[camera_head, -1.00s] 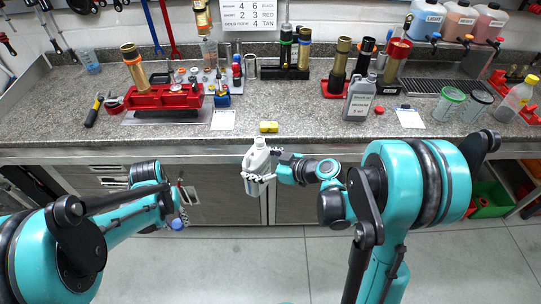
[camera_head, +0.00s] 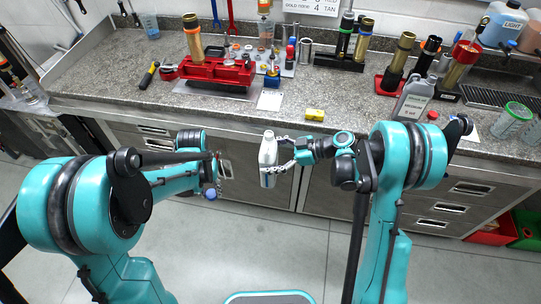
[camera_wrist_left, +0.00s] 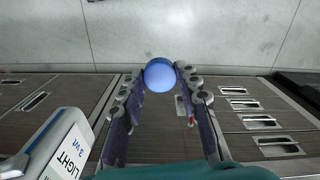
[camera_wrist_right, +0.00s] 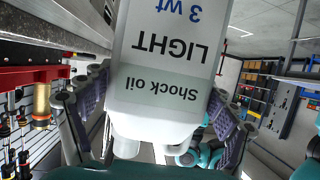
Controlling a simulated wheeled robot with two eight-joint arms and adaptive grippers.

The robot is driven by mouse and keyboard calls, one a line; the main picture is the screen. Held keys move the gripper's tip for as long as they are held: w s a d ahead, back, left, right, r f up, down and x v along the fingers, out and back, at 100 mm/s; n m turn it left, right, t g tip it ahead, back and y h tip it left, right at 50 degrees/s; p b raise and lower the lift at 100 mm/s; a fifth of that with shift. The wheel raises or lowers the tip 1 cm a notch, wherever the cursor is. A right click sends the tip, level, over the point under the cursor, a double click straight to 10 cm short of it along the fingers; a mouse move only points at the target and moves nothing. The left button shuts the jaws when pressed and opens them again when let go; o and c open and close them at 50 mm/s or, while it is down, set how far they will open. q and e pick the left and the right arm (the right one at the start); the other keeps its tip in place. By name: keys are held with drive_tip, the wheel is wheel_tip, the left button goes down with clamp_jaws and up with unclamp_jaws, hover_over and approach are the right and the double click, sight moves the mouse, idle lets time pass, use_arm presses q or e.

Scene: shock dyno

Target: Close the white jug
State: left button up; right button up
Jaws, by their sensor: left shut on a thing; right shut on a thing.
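The white jug (camera_head: 268,165) stands about upright in front of the bench, shut in my right gripper (camera_head: 282,158). The right wrist view shows its label (camera_wrist_right: 165,45), reading "Shock oil LIGHT 3 wt", upside down, with a bare-looking neck (camera_wrist_right: 125,147) at the bottom. My left gripper (camera_head: 211,184) is shut on a round blue cap (camera_head: 210,194), left of and lower than the jug, apart from it. In the left wrist view, the cap (camera_wrist_left: 160,75) sits between the fingertips and the jug (camera_wrist_left: 45,145) shows at lower left. The jug's mouth is not clearly visible.
The granite bench (camera_head: 300,95) lies behind the grippers. Drawers (camera_head: 450,208) are below. The floor in front is clear.

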use_arm(q)
drive_tip(key=w+d+r, duration=0.4)
drive_tip(key=w, duration=0.1)
wheel_tip(320, 180, up, 19)
drive_tip(key=m, duration=0.2)
hover_over(269, 134)
drive_tip(key=shift+f, duration=1.95)
drive_tip(key=shift+f, duration=0.9)
